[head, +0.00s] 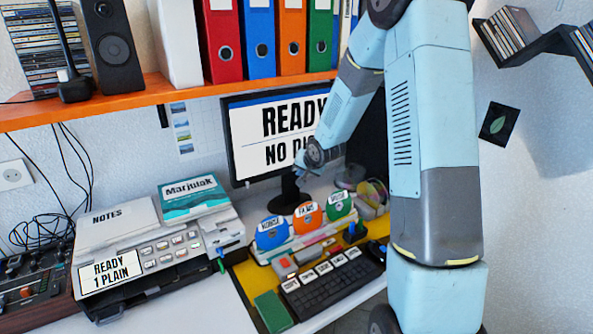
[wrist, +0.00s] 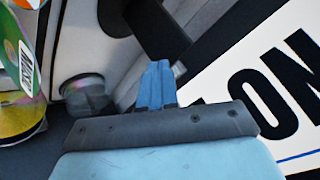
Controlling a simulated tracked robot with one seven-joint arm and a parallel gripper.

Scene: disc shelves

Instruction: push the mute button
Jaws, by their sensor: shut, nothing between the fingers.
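I cannot pick out a mute button for certain in either view. A black keyboard (head: 335,291) lies on the desk, with several white labelled keys along its back edge; their words are too small to read. My gripper (head: 301,173) is in front of the monitor's lower edge, above the desk and behind the disc stand. In the wrist view my gripper's blue fingers (wrist: 155,85) are together and empty.
The monitor (head: 237,163) reads "READY" and "NO DI…", partly covered by my arm. A stand holds blue, orange and green discs (head: 272,234). A printer-like machine (head: 112,240) with several buttons stands left. An orange shelf (head: 140,101) with a speaker (head: 112,48) runs above.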

